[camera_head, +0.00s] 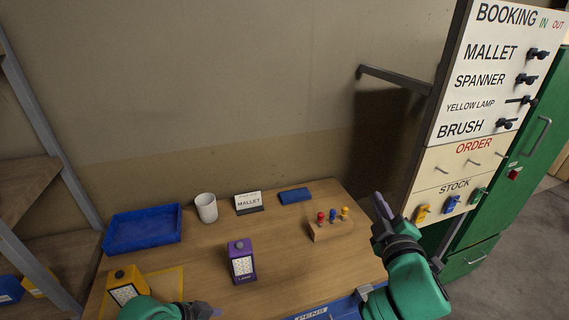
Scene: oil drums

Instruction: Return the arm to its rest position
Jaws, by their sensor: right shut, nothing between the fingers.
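My right arm, green with a dark wrist, comes up at the lower right, beside the table's right edge. Its gripper (382,206) points up, its purple-grey fingers shut and empty, in front of the wall and apart from the board. My left arm shows only in part at the bottom left. Its gripper (213,311) lies low at the picture's bottom edge, over the table, and its finger gap cannot be made out.
The wooden table (285,255) carries a blue tray (143,230), white cup (206,208), MALLET card (249,202), blue block (294,196), purple lamp (241,262), yellow lamp (126,285) and peg block (331,230). A labelled booking board (484,95) and green cabinet (520,175) stand right.

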